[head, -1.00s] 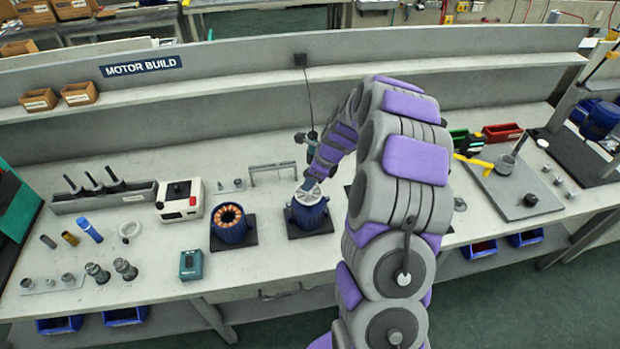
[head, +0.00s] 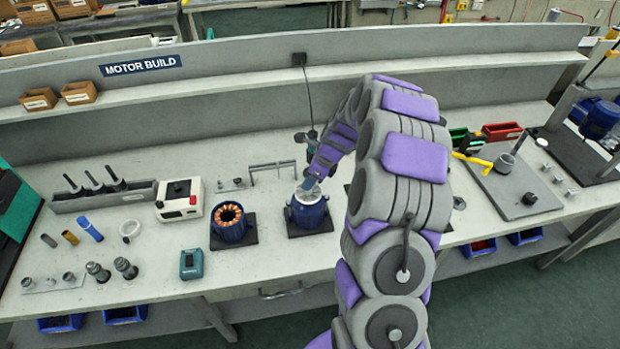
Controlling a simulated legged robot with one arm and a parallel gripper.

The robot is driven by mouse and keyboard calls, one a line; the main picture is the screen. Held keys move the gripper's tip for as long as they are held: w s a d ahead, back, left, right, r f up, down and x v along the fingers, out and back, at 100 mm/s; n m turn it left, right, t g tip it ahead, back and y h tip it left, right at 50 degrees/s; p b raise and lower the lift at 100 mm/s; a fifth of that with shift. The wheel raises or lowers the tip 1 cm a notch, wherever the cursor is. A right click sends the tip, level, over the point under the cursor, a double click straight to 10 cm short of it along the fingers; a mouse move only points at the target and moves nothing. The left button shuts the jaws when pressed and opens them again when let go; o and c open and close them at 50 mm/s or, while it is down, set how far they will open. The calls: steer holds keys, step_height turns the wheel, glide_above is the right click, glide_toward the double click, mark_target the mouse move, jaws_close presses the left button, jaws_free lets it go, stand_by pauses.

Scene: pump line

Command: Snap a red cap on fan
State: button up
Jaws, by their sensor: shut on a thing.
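A blue motor housing (head: 307,214) stands upright on a dark square pad in the middle of the bench. My gripper (head: 309,184) points down at its open top. It is shut on a pale grey part (head: 308,194), small in the picture, which looks like the fan. This part sits at or in the mouth of the housing; I cannot tell how deep. The fingertips are too small to see clearly. I cannot make out a red cap in this view.
A second blue housing with copper windings (head: 231,222) stands just left on its own pad. A white box (head: 180,200) and a teal device (head: 191,264) are further left. A thin grey frame (head: 272,172) stands behind. A red bin (head: 502,131) is at the back right.

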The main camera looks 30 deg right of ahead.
steer(key=shift+f+p, duration=0.7)
steer(key=shift+f, duration=0.05)
stand_by(2.3)
steer(key=o, duration=1.1)
steer(key=shift+o, duration=0.2)
steer(key=shift+r, duration=0.15)
step_height(320, 180, up, 5)
steer(key=p, duration=0.4)
steer(key=shift+p, duration=0.3)
